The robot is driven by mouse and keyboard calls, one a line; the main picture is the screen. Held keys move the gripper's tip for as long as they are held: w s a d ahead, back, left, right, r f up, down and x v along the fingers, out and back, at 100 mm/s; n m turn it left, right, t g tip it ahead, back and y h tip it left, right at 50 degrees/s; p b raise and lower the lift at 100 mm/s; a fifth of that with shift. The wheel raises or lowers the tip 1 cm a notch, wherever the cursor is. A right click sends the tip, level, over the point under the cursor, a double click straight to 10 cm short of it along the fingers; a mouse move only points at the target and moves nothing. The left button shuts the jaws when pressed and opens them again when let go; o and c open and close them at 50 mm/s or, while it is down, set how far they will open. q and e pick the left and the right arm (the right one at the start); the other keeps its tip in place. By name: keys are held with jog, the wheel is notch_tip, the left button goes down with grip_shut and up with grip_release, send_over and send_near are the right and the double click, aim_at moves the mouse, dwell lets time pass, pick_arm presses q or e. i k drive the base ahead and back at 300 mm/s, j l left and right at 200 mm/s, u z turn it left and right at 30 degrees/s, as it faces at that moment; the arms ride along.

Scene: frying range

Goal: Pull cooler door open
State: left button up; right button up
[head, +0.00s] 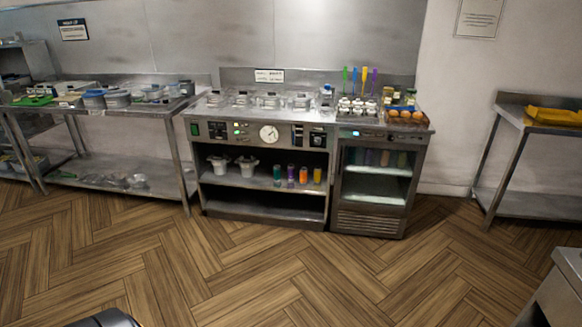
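The cooler (368,222) is the small metal unit at the right end of the frying range, below the counter. Its glass-fronted door (342,187) looks shut, with lit shelves and several bottles behind the glass. A handle cannot be made out at this distance. The cooler stands well ahead of me across the floor. Neither of my grippers shows in the head view.
Open wooden floor (240,270) lies between me and the cooler. A steel table (130,170) stands at the left and another (510,120) at the right, with a yellow tray (554,116). A metal corner (560,290) juts in at the lower right.

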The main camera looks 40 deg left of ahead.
aim_at(421, 149)
jog(key=i+l+u, duration=0.1)
jog(key=i+u, duration=0.25)
jog(key=i+l+u, duration=0.2)
jog(key=i+u, duration=0.15)
jog(key=i+l+u, duration=0.35)
jog(key=i+j, duration=0.05)
jog(key=i, duration=0.05)
